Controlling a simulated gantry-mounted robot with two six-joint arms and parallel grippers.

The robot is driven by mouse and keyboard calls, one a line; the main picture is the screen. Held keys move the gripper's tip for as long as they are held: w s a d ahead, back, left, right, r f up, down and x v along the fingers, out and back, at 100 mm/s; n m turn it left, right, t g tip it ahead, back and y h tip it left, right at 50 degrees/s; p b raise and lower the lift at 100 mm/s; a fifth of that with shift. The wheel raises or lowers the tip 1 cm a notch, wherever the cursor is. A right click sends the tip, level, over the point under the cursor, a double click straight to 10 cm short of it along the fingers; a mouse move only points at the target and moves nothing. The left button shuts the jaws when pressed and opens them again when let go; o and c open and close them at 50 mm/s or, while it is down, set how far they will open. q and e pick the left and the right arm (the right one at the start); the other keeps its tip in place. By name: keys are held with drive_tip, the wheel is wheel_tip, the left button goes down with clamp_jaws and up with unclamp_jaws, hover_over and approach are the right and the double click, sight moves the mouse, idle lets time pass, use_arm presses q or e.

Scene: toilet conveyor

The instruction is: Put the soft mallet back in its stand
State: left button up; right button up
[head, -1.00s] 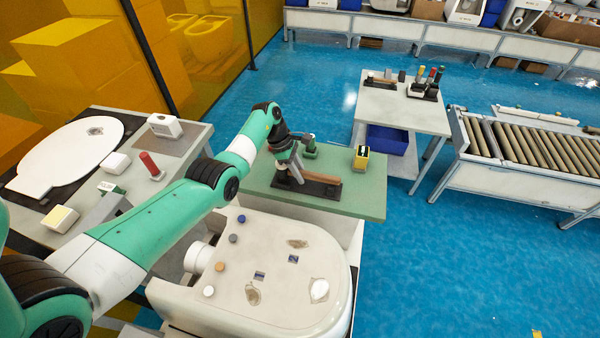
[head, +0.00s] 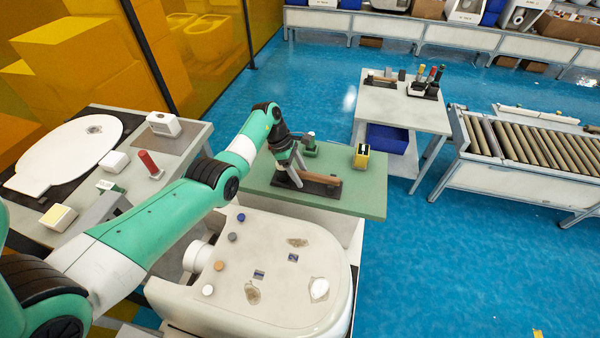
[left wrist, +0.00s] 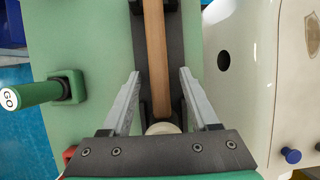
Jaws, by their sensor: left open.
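The soft mallet lies along its long dark stand (head: 286,184) on the green table. Its wooden handle (head: 328,180) points right in the head view. In the left wrist view the handle (left wrist: 155,55) runs along the dark stand (left wrist: 176,50), and a pale rounded head (left wrist: 162,128) shows partly behind my gripper's body. My left gripper (head: 298,181) is open, its fingers apart on both sides of the handle in the left wrist view (left wrist: 160,72). I cannot tell whether the mallet is fully seated. My right gripper is not in view.
The green table (head: 355,200) also carries a green-handled GO tool in a green holder (left wrist: 70,88) and a yellow-black block (head: 361,156). A cream ceramic body (head: 275,275) stands close in front.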

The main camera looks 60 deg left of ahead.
use_arm(q)
drive_tip(key=p+v, duration=0.4)
drive_tip(key=v, duration=0.7)
drive_tip(key=shift+a+r, duration=0.1)
drive_tip(key=shift+r, duration=0.25)
